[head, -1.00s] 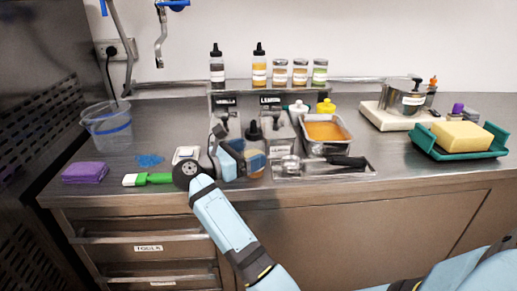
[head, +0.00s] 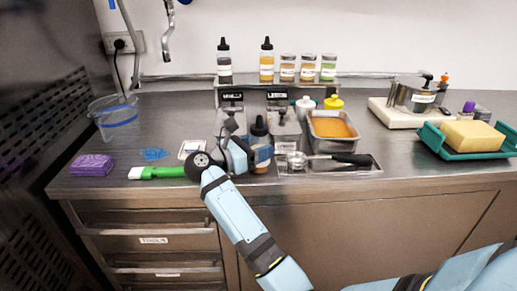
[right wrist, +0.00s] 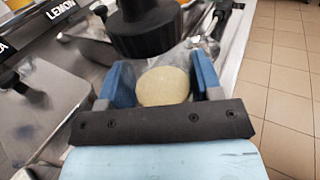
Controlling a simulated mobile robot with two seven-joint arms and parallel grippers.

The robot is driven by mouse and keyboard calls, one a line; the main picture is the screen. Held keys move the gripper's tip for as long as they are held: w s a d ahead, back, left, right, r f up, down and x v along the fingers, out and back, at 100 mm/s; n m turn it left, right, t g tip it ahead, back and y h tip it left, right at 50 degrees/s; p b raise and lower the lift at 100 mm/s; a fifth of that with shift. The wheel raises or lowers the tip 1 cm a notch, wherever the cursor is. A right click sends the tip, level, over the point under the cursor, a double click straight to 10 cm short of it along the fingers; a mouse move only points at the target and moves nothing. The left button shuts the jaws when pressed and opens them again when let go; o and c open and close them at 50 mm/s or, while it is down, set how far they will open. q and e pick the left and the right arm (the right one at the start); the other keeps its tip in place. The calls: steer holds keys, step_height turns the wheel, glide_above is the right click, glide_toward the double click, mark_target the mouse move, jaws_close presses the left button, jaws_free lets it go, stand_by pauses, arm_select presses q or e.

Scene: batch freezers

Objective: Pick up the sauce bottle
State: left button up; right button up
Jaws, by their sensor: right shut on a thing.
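The sauce bottle (head: 259,129) has a dark cap and stands upright near the counter's front edge, with amber sauce low in its body. My right gripper (head: 254,154) reaches it from the left side and is shut on its body. In the right wrist view, the blue fingers (right wrist: 163,84) lie on both sides of the bottle, below its black cap (right wrist: 148,27). A pale yellow round patch shows between them. Whether the base touches the counter is hard to tell. My left gripper is not in view.
A steel tray with a scoop (head: 318,160) is just right of the bottle, and lidded containers (head: 285,128) stand behind it. A green-handled brush (head: 160,172) lies left. A shelf behind holds several bottles and jars (head: 288,67).

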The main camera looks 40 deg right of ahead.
arm_select(q)
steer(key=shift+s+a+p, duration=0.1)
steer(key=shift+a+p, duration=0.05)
steer(key=shift+p, duration=0.7)
arm_select(e)
step_height(320, 180, up, 20)
steer(key=o, duration=0.4)
steer(key=shift+c, duration=0.2)
steer(key=c, duration=0.4)
arm_select(q)
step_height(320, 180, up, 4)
steer(key=p, duration=0.3)
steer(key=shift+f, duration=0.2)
arm_select(e)
step_height(320, 180, up, 8)
steer(key=shift+f, duration=0.1)
